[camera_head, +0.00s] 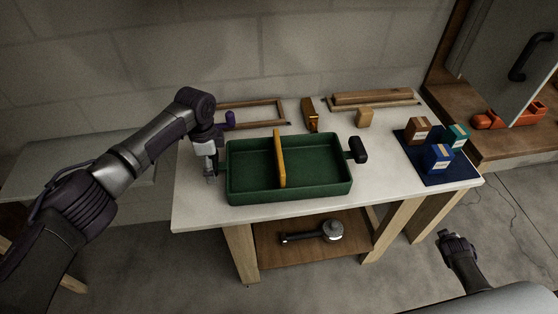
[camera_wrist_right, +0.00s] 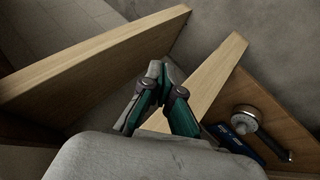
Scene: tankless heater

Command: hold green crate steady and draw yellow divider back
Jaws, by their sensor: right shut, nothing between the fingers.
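The green crate (camera_head: 310,186) stands on the white tabletop. The yellow divider (camera_head: 279,158) stands upright across it, a little left of the middle. A black handle (camera_head: 357,150) sticks out of the crate's right end. My left gripper (camera_head: 211,177) is at the crate's left end, pointing down. It hides whatever is at that end, and I cannot tell whether its fingers are closed on anything. My right gripper (camera_head: 447,236) is low in front of the table, away from the crate. In the right wrist view its fingertips (camera_wrist_right: 160,72) meet with nothing between them.
Several boxes stand on a blue mat (camera_head: 455,174) at the table's right. A wooden frame (camera_head: 262,113), an orange tool (camera_head: 309,113) and a wood block (camera_head: 365,117) lie behind the crate. Table legs (camera_head: 243,250) and a lower shelf (camera_head: 290,258) are below.

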